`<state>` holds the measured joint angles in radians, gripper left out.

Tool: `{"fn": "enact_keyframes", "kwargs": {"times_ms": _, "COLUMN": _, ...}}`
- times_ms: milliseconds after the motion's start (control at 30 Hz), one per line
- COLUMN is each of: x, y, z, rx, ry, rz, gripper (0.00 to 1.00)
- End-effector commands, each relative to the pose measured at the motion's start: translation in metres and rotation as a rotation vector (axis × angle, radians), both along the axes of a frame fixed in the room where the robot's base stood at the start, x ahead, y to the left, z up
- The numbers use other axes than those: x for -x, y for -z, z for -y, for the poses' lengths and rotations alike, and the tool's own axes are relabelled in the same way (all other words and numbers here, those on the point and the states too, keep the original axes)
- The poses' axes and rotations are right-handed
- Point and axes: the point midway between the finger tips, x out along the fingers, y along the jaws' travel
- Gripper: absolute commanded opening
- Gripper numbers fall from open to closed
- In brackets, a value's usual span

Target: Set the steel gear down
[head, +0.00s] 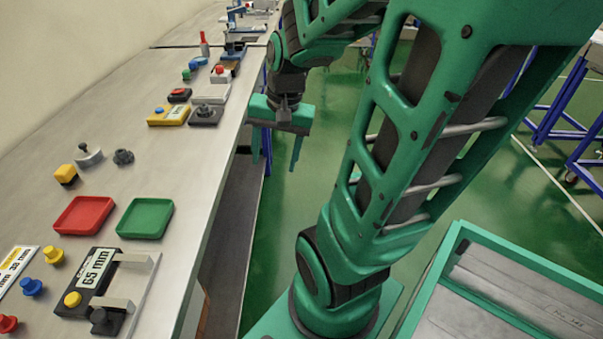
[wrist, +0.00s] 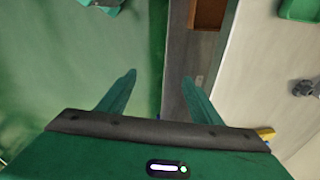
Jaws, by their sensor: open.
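A small dark grey gear (head: 123,156) lies on the bench top, behind the green tray (head: 145,218) and right of a grey knobbed piece (head: 89,155). In the wrist view what looks like the same gear (wrist: 304,88) shows at the right edge. My gripper (head: 277,158) is open, with nothing between its fingers. It hangs beyond the bench's right edge, over the floor and well to the right of the gear. In the wrist view my gripper (wrist: 158,80) points down past the bench edge.
A red tray (head: 84,215) stands left of the green one. A gauge marked 65 mm (head: 98,275) stands in front, and several small devices line the bench farther back. Bare bench top lies right of the gear.

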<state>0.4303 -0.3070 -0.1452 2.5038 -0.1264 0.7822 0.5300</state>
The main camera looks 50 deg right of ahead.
Motion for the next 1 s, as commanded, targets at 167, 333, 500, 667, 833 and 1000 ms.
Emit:
{"fn": "enact_keyframes", "kwargs": {"times_ms": 167, "x": 0.062, "y": -0.009, "z": -0.009, "rx": 0.060, "ry": -0.269, "rz": -0.109, "gripper": 0.59}}
{"fn": "enact_keyframes", "kwargs": {"times_ms": 333, "x": 0.096, "y": -0.013, "z": -0.014, "rx": 0.062, "ry": -0.414, "rz": -0.166, "gripper": 0.59}}
{"fn": "enact_keyframes", "kwargs": {"times_ms": 500, "x": 0.105, "y": -0.013, "z": -0.017, "rx": 0.060, "ry": -0.452, "rz": -0.183, "gripper": 0.59}}
{"fn": "enact_keyframes", "kwargs": {"times_ms": 667, "x": 0.105, "y": -0.013, "z": -0.017, "rx": 0.059, "ry": -0.451, "rz": -0.183, "gripper": 0.59}}
{"fn": "enact_keyframes", "kwargs": {"times_ms": 833, "x": 0.105, "y": -0.013, "z": -0.017, "rx": 0.059, "ry": -0.451, "rz": -0.183, "gripper": 0.59}}
{"fn": "enact_keyframes", "kwargs": {"times_ms": 1000, "x": 0.093, "y": -0.008, "z": -0.016, "rx": 0.056, "ry": -0.450, "rz": -0.196, "gripper": 0.59}}
